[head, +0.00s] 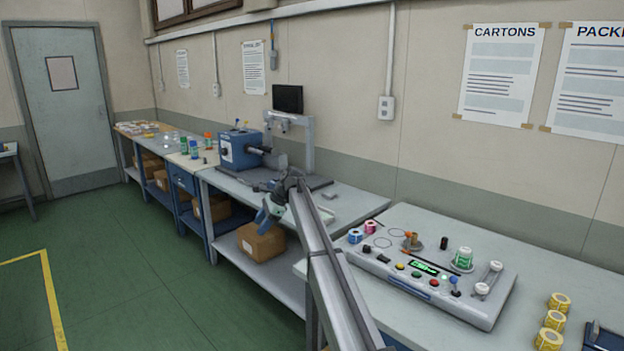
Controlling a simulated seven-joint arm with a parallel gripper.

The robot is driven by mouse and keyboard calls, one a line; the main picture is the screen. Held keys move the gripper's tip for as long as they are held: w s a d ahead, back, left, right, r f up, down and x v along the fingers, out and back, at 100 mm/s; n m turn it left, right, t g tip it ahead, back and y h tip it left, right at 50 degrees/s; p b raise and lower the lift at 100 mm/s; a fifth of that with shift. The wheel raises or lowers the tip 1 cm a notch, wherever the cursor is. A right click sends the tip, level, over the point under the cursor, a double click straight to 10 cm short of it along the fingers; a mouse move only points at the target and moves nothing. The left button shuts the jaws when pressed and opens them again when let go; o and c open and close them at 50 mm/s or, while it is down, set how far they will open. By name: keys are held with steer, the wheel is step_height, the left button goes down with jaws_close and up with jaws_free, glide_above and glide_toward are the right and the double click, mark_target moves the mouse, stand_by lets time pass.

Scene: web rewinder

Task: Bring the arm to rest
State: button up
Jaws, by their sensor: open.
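My arm reaches from the bottom of the head view up and away, ending left of the rewinder. My gripper (264,215) is at its far end, tilted downward, in front of the edge of the farther bench (345,203). It looks open, and I see nothing held in it. Its fingertips are small in this view. The web rewinder (405,286) is a light grey console with coloured buttons and a lit green display. It stands on the near table (545,262), right of my arm and apart from my gripper.
A blue machine (238,150) and a grey post stand on the farther bench behind my gripper. A cardboard box (261,243) sits on its lower shelf. Several yellow rolls (555,320) stand at the near table's right. The green floor (130,270) at left is open.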

steer(key=s+a+f+n+g+y, duration=0.1)
steer(key=s+a+f, duration=0.2)
steer(key=s+a, duration=0.35)
steer(key=s+a+f+y, duration=0.1)
steer(key=s+a+f, duration=0.2)
steer(key=a, duration=0.7)
steer(key=s+d+f+n, duration=0.15)
steer(key=s+f, duration=0.35)
steer(key=f, duration=0.6)
steer(key=s+d+f+n+g+h, duration=0.1)
steer(key=s+d+f+n+h, duration=0.1)
steer(key=s+d+f, duration=1.2)
steer(key=s+d+f+n+g+h, duration=0.1)
steer(key=s+d+f+n+h, duration=0.15)
steer(key=s+d+f, duration=1.05)
steer(key=s+d+f+n+g+h, duration=0.1)
steer(key=s+d+f+n, duration=0.1)
steer(key=s+d+f, duration=0.2)
steer(key=s+d+f+n+g+h, duration=0.1)
steer(key=s+d+f, duration=0.3)
steer(key=s+d, duration=0.7)
steer(key=s+d+f+n+g+h, duration=0.1)
steer(key=s+d, duration=0.6)
steer(key=s, duration=1.2)
step_height(320, 180, down, 3)
steer(key=shift+s+d+n+g+h, duration=0.35)
steer(key=shift+n+h, duration=0.3)
steer(key=shift+n, duration=0.55)
